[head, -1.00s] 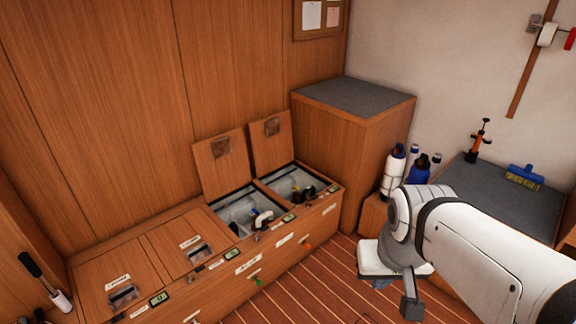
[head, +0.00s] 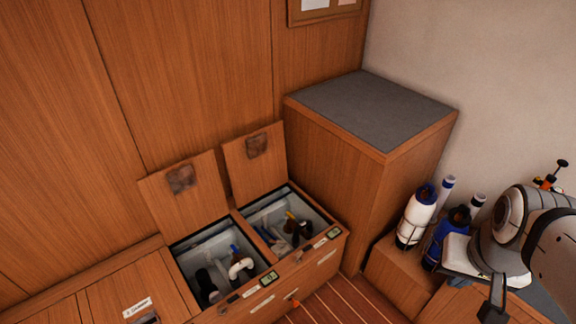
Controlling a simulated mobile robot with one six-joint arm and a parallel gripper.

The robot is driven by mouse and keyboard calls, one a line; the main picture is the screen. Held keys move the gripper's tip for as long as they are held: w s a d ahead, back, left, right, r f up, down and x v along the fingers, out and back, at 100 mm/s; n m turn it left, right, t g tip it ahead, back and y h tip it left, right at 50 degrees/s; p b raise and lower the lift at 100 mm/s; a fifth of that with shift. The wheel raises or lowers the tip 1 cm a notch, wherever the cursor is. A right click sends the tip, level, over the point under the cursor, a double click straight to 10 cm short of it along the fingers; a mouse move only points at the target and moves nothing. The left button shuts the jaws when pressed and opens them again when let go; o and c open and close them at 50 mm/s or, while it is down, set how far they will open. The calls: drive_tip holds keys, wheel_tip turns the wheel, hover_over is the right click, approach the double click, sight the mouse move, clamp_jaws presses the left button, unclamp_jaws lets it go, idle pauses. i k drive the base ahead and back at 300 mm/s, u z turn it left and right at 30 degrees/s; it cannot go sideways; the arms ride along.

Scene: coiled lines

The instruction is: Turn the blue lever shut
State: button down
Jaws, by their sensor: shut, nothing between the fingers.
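Two lockers in the wooden bench stand open with their lids up. In the left open locker (head: 183,243), a small blue piece (head: 234,250) shows beside a white bent pipe (head: 241,267); it may be the blue lever, but it is too small to tell which way it is turned. The right open locker (head: 328,217) holds dark fittings (head: 298,229) with small yellow and blue parts. My gripper (head: 492,312) is at the lower right, shut and empty, well to the right of both lockers and apart from everything.
A tall wooden cabinet (head: 335,170) with a grey top (head: 375,108) stands right of the lockers. White (head: 416,218) and blue (head: 440,243) bottles stand on a low wooden box beside it. Striped floor (head: 335,305) shows in front of the bench. The raised lids (head: 183,195) lean at the back wall.

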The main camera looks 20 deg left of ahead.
sight(233, 247)
drive_tip(key=u, duration=0.6)
drive_tip(key=i, duration=1.15)
drive_tip(key=u, duration=0.75)
drive_tip(key=k, duration=0.85)
drive_tip(key=u, duration=0.2)
drive_tip(key=i, duration=0.9)
drive_tip(key=z, duration=0.05)
